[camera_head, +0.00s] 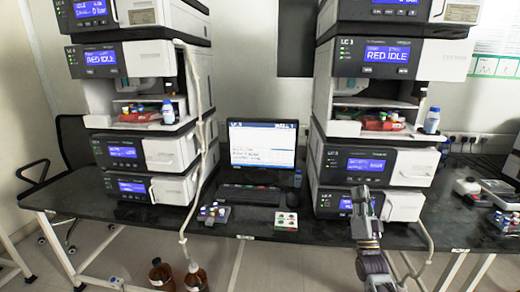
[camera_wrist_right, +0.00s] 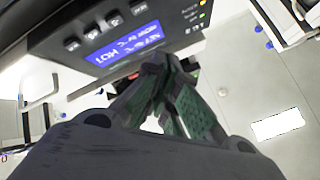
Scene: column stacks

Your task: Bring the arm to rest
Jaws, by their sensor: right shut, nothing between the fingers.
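My right gripper (camera_head: 362,196) is raised in front of the lower modules of the right column stack (camera_head: 375,165). Its fingers are shut and hold nothing. In the right wrist view the closed fingertips (camera_wrist_right: 160,68) meet just below a module's blue display (camera_wrist_right: 128,45); I cannot tell whether they touch the module. My right arm (camera_head: 372,255) comes up from the bottom edge, right of centre. My left arm and gripper are not in view.
The left column stack (camera_head: 150,155) and a monitor (camera_head: 262,143) with a keyboard (camera_head: 250,195) stand on the dark bench (camera_head: 265,232). Small vial racks (camera_head: 286,221) lie near its front edge. Brown bottles (camera_head: 195,279) stand on the floor.

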